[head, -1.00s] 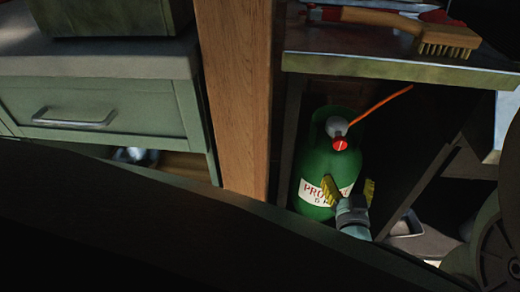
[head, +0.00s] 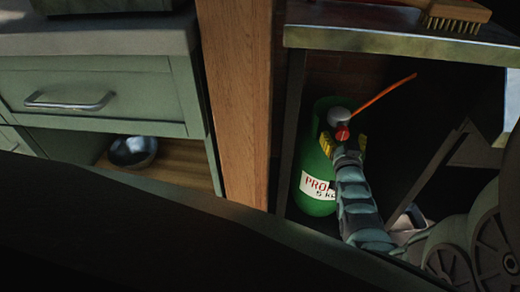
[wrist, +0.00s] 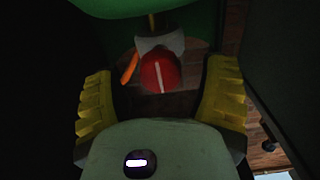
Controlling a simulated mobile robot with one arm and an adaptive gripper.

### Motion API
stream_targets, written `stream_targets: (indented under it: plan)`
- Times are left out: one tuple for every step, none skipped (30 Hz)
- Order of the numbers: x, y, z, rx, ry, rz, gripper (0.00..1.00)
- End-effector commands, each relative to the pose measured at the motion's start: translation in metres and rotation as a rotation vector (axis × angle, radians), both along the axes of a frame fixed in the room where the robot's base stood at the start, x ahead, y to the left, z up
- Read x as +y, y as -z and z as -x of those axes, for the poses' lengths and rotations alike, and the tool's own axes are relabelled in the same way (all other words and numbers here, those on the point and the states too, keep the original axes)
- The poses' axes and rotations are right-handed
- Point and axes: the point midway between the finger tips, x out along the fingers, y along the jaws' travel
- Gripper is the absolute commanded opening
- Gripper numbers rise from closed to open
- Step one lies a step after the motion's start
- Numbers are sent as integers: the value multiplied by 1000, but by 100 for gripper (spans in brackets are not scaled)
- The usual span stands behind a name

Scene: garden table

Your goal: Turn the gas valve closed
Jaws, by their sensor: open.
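The green propane bottle (head: 318,160) stands upright in the open cabinet under the counter. Its red valve knob (head: 342,133) is at the top, beside a grey regulator (head: 339,117) with an orange hose (head: 385,97). My gripper (head: 343,144) is at the knob, its yellow fingers on either side. In the wrist view the knob (wrist: 159,72), with a white line running nearly upright, lies ahead between the open fingers (wrist: 161,105). A gap shows on both sides of it, and nothing is held. The gripper and arm hide part of the bottle and its label.
The cabinet's dark side wall and a wooden post (head: 235,100) stand left of the bottle. The counter (head: 390,40) above carries a brush (head: 455,14). A drawer (head: 95,95) and a metal bowl (head: 133,150) on a shelf are further left.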

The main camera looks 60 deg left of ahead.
Motion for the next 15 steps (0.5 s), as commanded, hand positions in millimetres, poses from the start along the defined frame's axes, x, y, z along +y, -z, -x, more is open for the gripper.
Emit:
stream_targets:
  plan:
    - [6,1,-2,-1,-4,-1,73]
    - [7,1,-4,-1,-4,-1,73]
    - [9,1,-5,-1,-4,-1,73]
    - [10,1,-6,-1,-4,-1,73]
    - [11,0,-7,-1,-4,-1,73]
    - [13,0,-8,-1,-4,-1,73]
    - [13,0,-9,-1,-4,-1,73]
    - [14,0,-9,-1,-4,-1,73]
    - [14,0,-10,-1,-3,-1,73]
    - [14,-1,-10,-1,-3,-1,73]
    - [14,-1,-10,-1,-3,-1,73]
    - [14,-1,-10,-1,-3,-1,73]
    - [14,-1,-10,-1,-3,-1,73]
    - [14,-1,-10,-1,-3,-1,73]
    - [14,-1,-10,-1,-3,-1,73]
